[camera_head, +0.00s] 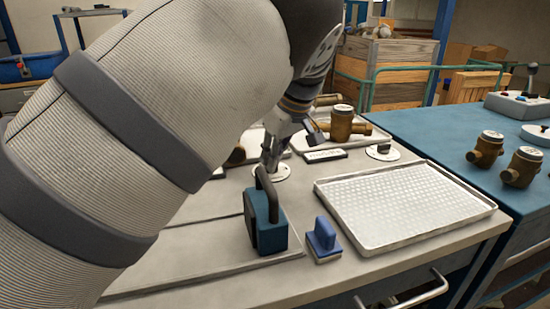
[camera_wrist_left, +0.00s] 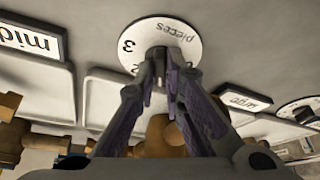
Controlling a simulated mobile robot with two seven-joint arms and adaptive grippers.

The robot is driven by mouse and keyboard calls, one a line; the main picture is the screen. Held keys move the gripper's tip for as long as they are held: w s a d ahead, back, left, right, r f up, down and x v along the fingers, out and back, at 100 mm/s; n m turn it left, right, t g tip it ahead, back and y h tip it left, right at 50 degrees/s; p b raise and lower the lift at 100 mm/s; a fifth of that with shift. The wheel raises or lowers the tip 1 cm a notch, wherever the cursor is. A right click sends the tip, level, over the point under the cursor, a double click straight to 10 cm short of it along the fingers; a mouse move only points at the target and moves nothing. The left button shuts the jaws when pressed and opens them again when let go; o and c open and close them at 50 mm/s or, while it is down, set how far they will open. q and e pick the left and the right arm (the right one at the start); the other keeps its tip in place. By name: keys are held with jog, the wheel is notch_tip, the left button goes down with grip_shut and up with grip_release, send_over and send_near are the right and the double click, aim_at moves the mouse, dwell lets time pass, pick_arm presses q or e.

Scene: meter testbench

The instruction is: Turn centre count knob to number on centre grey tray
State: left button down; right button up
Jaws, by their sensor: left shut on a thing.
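The count knob's round white dial (camera_head: 271,172) lies on the bench below my left gripper (camera_head: 272,152). In the left wrist view the dial (camera_wrist_left: 190,38) shows the word "pieces", a 3 and part of another numeral. My left gripper (camera_wrist_left: 160,62) is shut on the knob at the dial's middle; the fingers hide most of the knob. A grey tray (camera_wrist_left: 110,100) with brass meters is partly hidden behind the fingers. I cannot make out a number on it. My right gripper is not in view.
A second dial (camera_head: 383,153) and a label plate (camera_head: 325,155) sit to the right. A blue block with a black handle (camera_head: 268,215), a small blue stamp-like block (camera_head: 322,240) and an empty textured tray (camera_head: 400,205) stand nearer. A blue bench (camera_head: 440,130) adjoins at right.

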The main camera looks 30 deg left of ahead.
pick_arm(q)
jog(key=shift+f+n, duration=0.15)
jog(key=shift+n, duration=0.35)
jog(key=c, duration=1.7)
grip_release()
jog(key=shift+r, duration=0.2)
jog(key=v, duration=1.1)
jog(key=shift+w+d+r, duration=0.15)
jog(key=shift+d+r, duration=0.1)
jog(key=shift+r, duration=0.15)
jog(key=shift+f, duration=0.1)
